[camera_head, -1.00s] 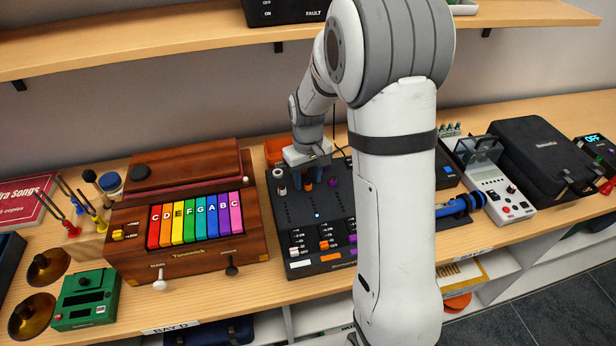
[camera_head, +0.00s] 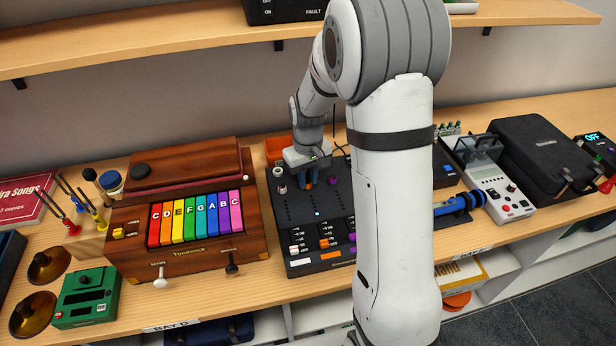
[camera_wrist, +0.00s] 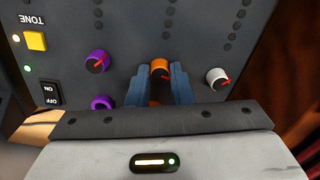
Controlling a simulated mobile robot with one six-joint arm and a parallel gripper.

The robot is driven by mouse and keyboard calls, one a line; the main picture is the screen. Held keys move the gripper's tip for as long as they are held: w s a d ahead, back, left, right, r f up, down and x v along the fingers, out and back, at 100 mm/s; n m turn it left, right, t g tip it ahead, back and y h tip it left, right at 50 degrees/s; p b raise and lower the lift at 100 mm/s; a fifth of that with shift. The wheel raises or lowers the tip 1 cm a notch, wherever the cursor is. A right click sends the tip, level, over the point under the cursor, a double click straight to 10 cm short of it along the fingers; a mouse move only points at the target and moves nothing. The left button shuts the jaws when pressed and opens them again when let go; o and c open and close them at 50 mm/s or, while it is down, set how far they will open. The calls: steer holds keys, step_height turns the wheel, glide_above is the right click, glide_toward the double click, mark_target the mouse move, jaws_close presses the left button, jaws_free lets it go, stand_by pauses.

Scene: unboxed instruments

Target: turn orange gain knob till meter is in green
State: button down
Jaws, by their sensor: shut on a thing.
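The orange gain knob (camera_wrist: 160,67) shows in the wrist view between the two blue fingers of my gripper (camera_wrist: 160,80), which is shut on it. A red pointer line shows on the knob's face. In the head view my gripper (camera_head: 308,182) reaches down onto the upper part of the black mixer panel (camera_head: 285,236), and the orange knob is mostly covered by the fingers. I see no green lit there.
In the wrist view a white knob (camera_wrist: 217,78) and a purple knob (camera_wrist: 97,61) flank the orange one. A wooden keyboard box (camera_head: 185,250) stands left of the mixer. My arm hides the area to the right.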

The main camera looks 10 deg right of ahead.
mark_target(308, 182)
steer(key=shift+m, duration=0.4)
steer(key=m+b, duration=0.2)
steer(key=m, duration=0.1)
steer(key=shift+m+b, duration=0.6)
steer(key=shift+m, duration=1.9)
steer(key=c, duration=1.3)
jaws_free()
steer(key=shift+r, duration=0.1)
step_height(308, 182, up, 8)
steer(key=shift+f+b, duration=0.15)
steer(key=shift+b, duration=0.2)
